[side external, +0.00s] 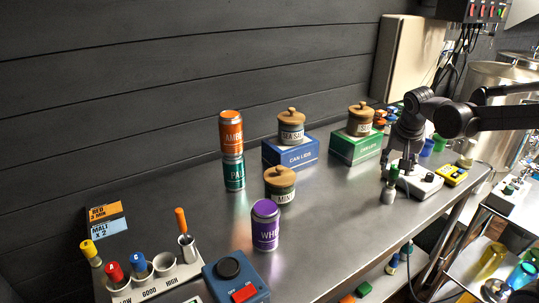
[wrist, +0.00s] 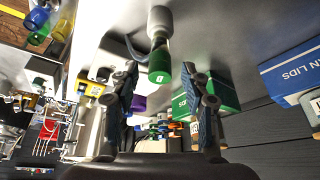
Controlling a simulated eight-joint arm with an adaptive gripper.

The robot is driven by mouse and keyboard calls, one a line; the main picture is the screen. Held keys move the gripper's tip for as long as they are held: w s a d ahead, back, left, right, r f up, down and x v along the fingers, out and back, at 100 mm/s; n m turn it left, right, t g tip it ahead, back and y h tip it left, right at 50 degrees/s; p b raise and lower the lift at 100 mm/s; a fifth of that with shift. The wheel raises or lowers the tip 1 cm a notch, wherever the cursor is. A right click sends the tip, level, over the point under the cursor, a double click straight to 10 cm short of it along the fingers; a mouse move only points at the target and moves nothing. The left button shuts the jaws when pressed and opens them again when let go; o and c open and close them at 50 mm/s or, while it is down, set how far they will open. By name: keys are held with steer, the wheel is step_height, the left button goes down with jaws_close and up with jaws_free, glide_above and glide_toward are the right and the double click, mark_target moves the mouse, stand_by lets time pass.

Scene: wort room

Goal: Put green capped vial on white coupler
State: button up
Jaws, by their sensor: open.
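The green capped vial (side external: 391,187) stands upright on the steel table, at the near left side of a low white unit (side external: 424,184). This unit may be the white coupler; I cannot tell for sure. In the wrist view the vial (wrist: 160,55) shows a green end and a white end, with the green end toward my gripper. My gripper (side external: 402,168) is just above and beside the vial. In the wrist view its two fingers (wrist: 160,76) are spread apart, with the vial's green end in line with the gap. No finger clearly touches it.
A yellow device (side external: 453,175) sits right of the white unit. A green box (side external: 356,146) with a jar stands behind left, and a blue box (side external: 291,151) farther left. A purple can (side external: 265,226) stands nearer left. The table between that can and the vial is clear.

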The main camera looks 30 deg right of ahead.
steer(key=v, duration=1)
steer(key=s+a+f+n+t+y, duration=0.2)
steer(key=s+a+f+n, duration=0.1)
steer(key=a+f+n, duration=0.2)
steer(key=s+a+f+n+t+y, duration=0.1)
steer(key=s+a+f+n+t, duration=0.1)
steer(key=a+n, duration=0.4)
steer(key=s+a+f, duration=0.1)
steer(key=a+f, duration=0.1)
steer(key=a, duration=0.1)
steer(key=shift+s+f+t+y, duration=0.3)
steer(key=shift+s+f+y, duration=0.05)
steer(key=shift+s+y, duration=0.05)
steer(key=shift+a, duration=0.1)
